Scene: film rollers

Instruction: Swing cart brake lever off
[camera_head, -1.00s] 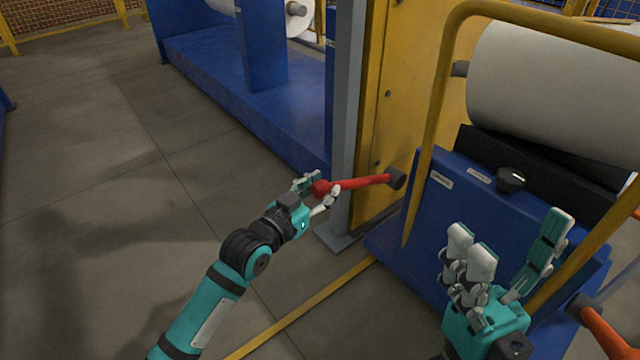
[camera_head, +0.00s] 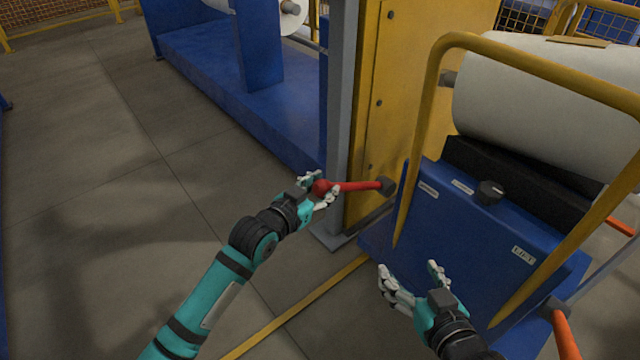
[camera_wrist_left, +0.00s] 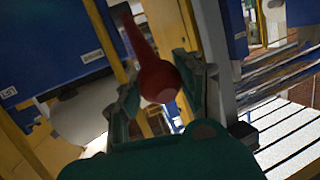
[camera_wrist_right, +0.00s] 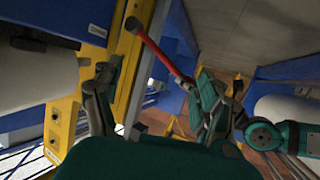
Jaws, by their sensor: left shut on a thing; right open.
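The red brake lever (camera_head: 352,186) sticks out to the left from a dark pivot on the blue cart (camera_head: 450,215), with a round red knob at its free end. My left gripper (camera_head: 319,188) is shut on the knob; the left wrist view shows the knob (camera_wrist_left: 158,80) between its fingers. My right gripper (camera_head: 412,277) is open and empty in front of the cart's blue panel, below and right of the lever. The lever (camera_wrist_right: 160,50) also shows in the right wrist view, beyond the right fingers.
The cart carries a large white roll (camera_head: 545,100) behind a yellow tube handle (camera_head: 425,130). A black knob (camera_head: 489,192) sits on its panel, and an orange lever (camera_head: 565,335) is at lower right. A grey post and yellow cabinet (camera_head: 400,90) stand behind. Floor at left is clear.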

